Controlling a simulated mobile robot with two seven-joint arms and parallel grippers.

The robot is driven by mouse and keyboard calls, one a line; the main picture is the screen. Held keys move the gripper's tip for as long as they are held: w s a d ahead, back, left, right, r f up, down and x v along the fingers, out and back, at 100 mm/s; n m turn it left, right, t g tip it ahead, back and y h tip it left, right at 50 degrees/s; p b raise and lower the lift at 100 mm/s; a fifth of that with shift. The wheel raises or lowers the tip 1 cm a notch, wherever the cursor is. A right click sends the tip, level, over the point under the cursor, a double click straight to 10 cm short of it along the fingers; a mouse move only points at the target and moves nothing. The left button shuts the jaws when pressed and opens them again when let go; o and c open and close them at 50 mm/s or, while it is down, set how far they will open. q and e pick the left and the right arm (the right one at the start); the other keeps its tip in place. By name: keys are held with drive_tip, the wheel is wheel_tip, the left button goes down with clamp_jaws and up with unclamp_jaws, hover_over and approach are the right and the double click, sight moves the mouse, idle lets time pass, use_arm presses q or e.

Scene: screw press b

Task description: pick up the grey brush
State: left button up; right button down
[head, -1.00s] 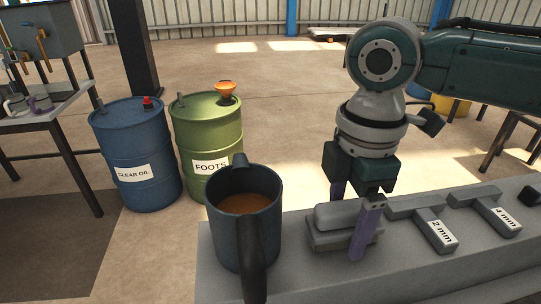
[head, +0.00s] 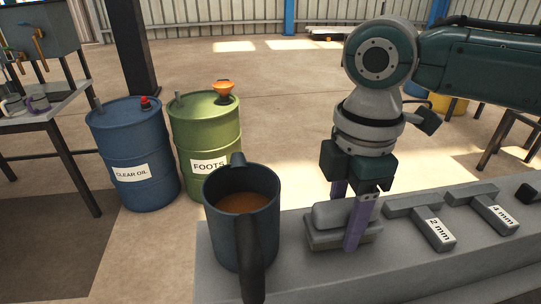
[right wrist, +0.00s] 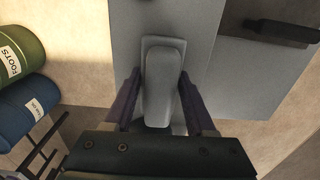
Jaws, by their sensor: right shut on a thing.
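The grey brush (head: 326,217) has a rounded block on a wider flat base and sits on the grey bench top (head: 296,280), right of the dark mug. My right gripper (head: 347,219) is over it, pointing down, with one purple finger on its near side and the other partly hidden behind it. In the right wrist view the brush (right wrist: 162,80) lies between the two fingers, which are shut on its sides. I see no clear gap between the brush and the bench. My left gripper is not in view.
A dark mug (head: 228,229) of brown liquid stands close left of the brush. T-shaped grey pieces labelled 2 mm (head: 435,230) and 4 mm (head: 498,213) lie to the right. Blue (head: 138,160) and green (head: 208,135) drums stand on the floor beyond.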

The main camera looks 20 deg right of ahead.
sight(348, 203)
drive_tip(key=shift+r, duration=0.45)
wheel_tip(348, 203, up, 19)
drive_tip(key=p, duration=0.3)
